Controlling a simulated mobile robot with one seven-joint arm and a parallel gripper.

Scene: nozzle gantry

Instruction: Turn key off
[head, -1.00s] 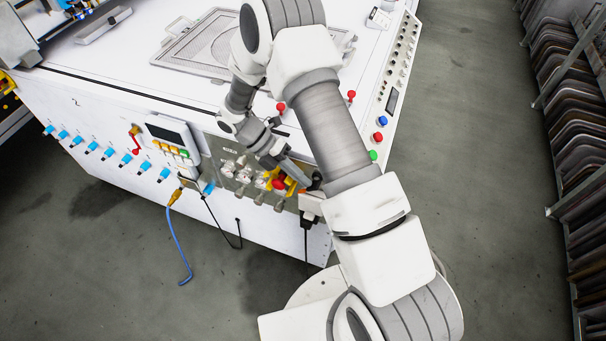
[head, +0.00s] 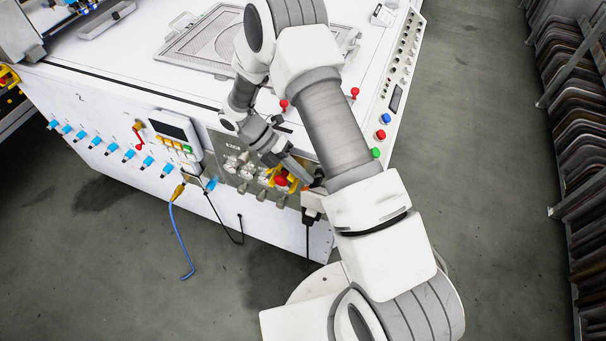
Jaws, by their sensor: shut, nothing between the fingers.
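My gripper (head: 304,175) is shut and empty. It points down and to the right at the front panel of the white machine, close beside a yellow and red rotary switch (head: 281,181). I cannot tell whether the fingertips touch anything there. No key can be made out for certain; the area by the fingertips is small and partly hidden by my gripper and arm. A red part with an orange top (head: 139,134) sits on the front panel further left, left of a small display box (head: 172,130); I cannot tell whether it is a key.
Gauges and valves (head: 240,170) crowd the metal panel left of my gripper. Several blue fittings (head: 110,149) line the front at left. A blue cable (head: 178,235) and black cables hang below. A rack (head: 580,150) stands at right, with open floor (head: 480,200) before it.

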